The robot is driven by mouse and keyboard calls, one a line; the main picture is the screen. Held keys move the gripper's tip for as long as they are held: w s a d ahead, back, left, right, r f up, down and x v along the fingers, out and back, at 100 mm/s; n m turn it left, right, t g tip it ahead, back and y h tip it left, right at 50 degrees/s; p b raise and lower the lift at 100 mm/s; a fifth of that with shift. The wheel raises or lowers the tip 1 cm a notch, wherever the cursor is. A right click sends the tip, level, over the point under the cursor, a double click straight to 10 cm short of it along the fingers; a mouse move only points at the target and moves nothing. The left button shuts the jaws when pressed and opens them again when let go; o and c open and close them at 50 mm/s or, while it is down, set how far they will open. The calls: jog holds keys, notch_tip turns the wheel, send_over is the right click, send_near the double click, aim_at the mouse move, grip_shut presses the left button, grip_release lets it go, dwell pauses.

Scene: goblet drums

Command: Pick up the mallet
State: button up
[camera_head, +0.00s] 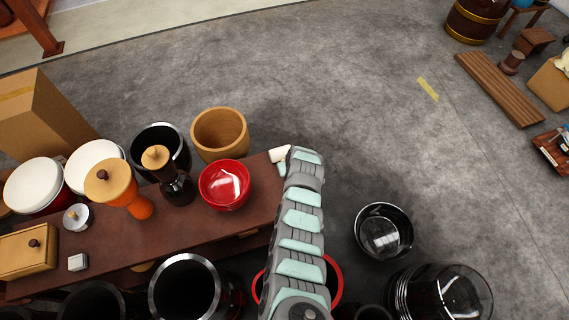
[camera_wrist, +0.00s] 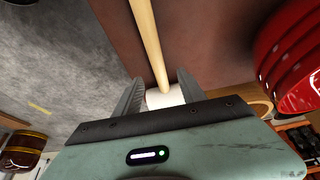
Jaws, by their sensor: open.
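The mallet has a pale wooden handle (camera_wrist: 148,40) and a white head (camera_wrist: 166,97). In the wrist view the handle runs from the top edge down to between my fingers, over the brown table top. My gripper (camera_wrist: 160,78) is open, with one finger on each side of the mallet near its head, gaps showing beside it. In the head view a cream-white piece (camera_head: 279,154), likely the mallet head, shows at the table's right end beside my arm. My arm hides the handle and most of the gripper there.
The brown table (camera_head: 190,228) holds a red bowl (camera_head: 226,186) close left of my arm, a dark grinder-like object (camera_head: 177,186) and an orange goblet drum (camera_head: 126,192). A wooden tub (camera_head: 219,134) stands behind.

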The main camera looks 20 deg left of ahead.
jog(key=shift+f, duration=0.15)
jog(key=shift+a+f+b, duration=0.1)
jog(key=shift+f+b, duration=0.45)
jog(key=shift+f, duration=0.05)
jog(key=b+x, duration=0.4)
jog(key=shift+w, duration=0.1)
jog(key=shift+w+r, duration=0.1)
jog(key=shift+r, duration=0.1)
grip_shut()
